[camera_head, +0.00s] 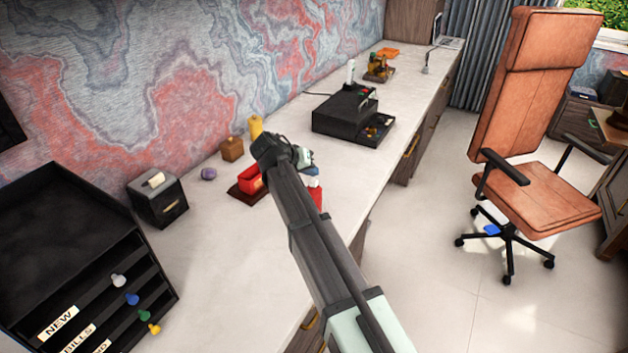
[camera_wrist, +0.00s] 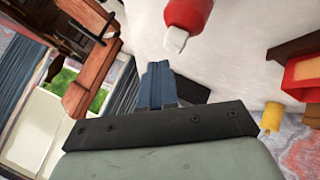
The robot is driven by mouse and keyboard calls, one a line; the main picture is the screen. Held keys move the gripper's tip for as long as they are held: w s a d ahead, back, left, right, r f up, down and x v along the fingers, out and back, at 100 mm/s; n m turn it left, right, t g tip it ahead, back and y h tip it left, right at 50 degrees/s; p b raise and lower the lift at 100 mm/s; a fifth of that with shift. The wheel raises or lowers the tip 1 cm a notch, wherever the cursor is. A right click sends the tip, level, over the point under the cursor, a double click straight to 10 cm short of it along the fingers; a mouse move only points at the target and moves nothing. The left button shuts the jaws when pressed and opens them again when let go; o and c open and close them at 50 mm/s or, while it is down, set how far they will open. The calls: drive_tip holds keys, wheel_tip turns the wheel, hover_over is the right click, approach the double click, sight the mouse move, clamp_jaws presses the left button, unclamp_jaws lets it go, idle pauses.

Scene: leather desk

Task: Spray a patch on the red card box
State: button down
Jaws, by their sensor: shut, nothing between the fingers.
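The red card box (camera_head: 249,179) sits on a dark brown base on the pale desk, partly hidden by my arm. It also shows at the right edge of the wrist view (camera_wrist: 302,72), with a yellowish inside. A red bottle with a white top (camera_head: 316,196) stands on the desk to the right of the box, partly hidden behind my arm. It also shows at the top of the wrist view (camera_wrist: 186,12). My gripper (camera_wrist: 157,70) is shut and empty, its blue fingers together, apart from the bottle in the picture. In the head view its fingers (camera_head: 307,166) show near the bottle's top.
A yellow bottle (camera_head: 255,127), a brown block (camera_head: 232,149) and a purple item (camera_head: 209,174) stand behind the box. A dark box (camera_head: 158,198) and a black file rack (camera_head: 80,260) are at left. A black machine (camera_head: 345,113) stands farther along the desk.

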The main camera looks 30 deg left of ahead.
sight(311, 182)
drive_tip(key=shift+r, duration=2.55)
idle(0.6)
drive_tip(key=shift+f, duration=3)
drive_tip(key=shift+f, duration=0.2)
idle(0.3)
drive_tip(key=shift+f, duration=0.3)
drive_tip(key=shift+r, duration=0.6)
idle(0.4)
